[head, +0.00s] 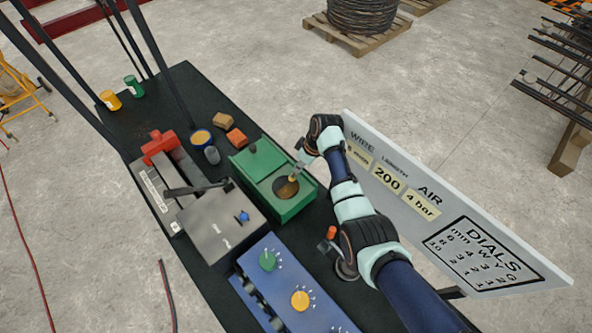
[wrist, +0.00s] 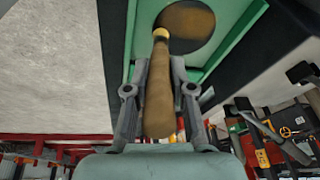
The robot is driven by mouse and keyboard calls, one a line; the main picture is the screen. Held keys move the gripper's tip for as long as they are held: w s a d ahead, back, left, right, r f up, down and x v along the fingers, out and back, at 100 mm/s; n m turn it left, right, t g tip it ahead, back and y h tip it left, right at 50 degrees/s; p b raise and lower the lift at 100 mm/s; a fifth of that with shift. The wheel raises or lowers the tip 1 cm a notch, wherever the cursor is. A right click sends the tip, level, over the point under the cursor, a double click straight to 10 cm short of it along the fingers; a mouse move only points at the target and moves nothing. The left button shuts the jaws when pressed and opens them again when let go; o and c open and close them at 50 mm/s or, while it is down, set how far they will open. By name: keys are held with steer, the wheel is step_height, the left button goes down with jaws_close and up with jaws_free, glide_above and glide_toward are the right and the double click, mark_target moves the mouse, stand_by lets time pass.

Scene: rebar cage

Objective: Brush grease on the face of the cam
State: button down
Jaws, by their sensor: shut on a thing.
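My gripper (head: 300,168) is above the right part of a green box (head: 262,162) in the head view. In the wrist view my gripper (wrist: 160,85) is shut on a brush with a brown wooden handle (wrist: 158,105) and a pale yellow collar. The brush's far end points at a round brown face (wrist: 188,22), which I take for the cam, set in the green box. The cam also shows in the head view (head: 281,190), partly covered by the brush. I cannot tell whether the bristles touch it.
A grey machine (head: 222,222) and a blue dial panel (head: 285,285) are nearer. A white sign board (head: 440,200) stands right of my arm.

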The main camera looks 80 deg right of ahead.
steer(key=shift+s+d+r, duration=0.1)
steer(key=shift+r, duration=0.05)
step_height(320, 180, up, 6)
steer(key=p, duration=0.5)
steer(key=shift+p, duration=0.35)
steer(key=shift+s+d+r, duration=0.1)
steer(key=shift+d, duration=0.05)
steer(key=p+v, duration=0.2)
steer(key=p, duration=0.1)
steer(key=shift+r, duration=0.45)
steer(key=shift+w, duration=0.25)
steer(key=shift+f, duration=0.1)
